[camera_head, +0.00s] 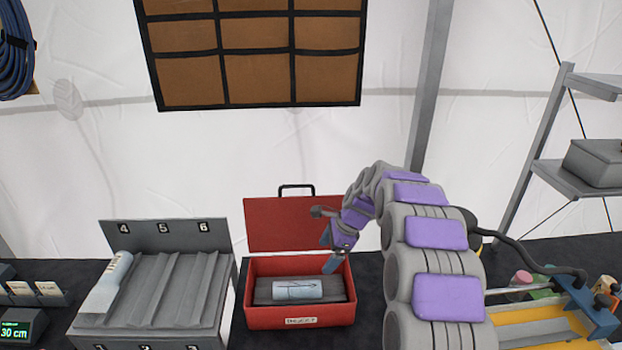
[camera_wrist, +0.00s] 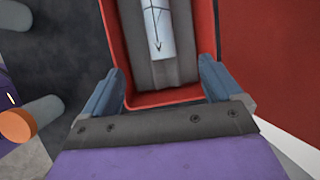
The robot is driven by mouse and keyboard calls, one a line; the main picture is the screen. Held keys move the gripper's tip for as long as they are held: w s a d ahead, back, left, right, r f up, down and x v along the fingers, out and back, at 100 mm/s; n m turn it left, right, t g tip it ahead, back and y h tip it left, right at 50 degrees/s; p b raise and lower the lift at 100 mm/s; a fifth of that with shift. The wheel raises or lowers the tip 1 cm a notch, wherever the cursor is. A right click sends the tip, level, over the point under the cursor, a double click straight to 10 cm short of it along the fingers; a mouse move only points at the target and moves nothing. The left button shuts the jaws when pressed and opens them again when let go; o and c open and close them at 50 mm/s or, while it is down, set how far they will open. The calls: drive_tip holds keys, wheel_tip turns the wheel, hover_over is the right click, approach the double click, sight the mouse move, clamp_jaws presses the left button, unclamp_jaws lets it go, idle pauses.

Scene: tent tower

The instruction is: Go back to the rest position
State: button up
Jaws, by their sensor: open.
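My gripper (camera_head: 334,252) hangs from my arm above the right part of an open red box (camera_head: 300,314). In the wrist view my gripper (camera_wrist: 160,92) has its two blue fingers wide apart, with nothing between them but the view down into the box. A pale roll (camera_head: 297,289) with a dark line drawing lies in a grey insert inside the box. The roll also shows in the wrist view (camera_wrist: 158,35), beyond the fingertips and apart from them.
The box lid (camera_head: 293,225) stands up behind the box. A grey slotted rack (camera_head: 150,290) with numbered slots stands to the left, with another pale roll (camera_head: 108,283) in its left slot. A grey shelf (camera_head: 590,180) stands at the right.

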drive_tip(key=s+r+n+g+h, duration=0.1)
drive_tip(key=s+r+n, duration=0.35)
drive_tip(key=s, duration=0.65)
drive_tip(key=s+r+n+g+h, duration=0.1)
drive_tip(key=s+r+n, duration=0.35)
drive_tip(key=s, duration=0.75)
drive_tip(key=s+d+f+n+h, duration=0.1)
drive_tip(key=s+n, duration=0.3)
drive_tip(key=s, duration=0.8)
drive_tip(key=s+d+f+n+h+b, duration=0.1)
drive_tip(key=s+d+n, duration=0.3)
drive_tip(key=s, duration=0.9)
drive_tip(key=shift+d+n+g+h+b, duration=0.15)
drive_tip(key=shift+n+g+h+b, duration=0.15)
drive_tip(key=shift+n+g, duration=0.1)
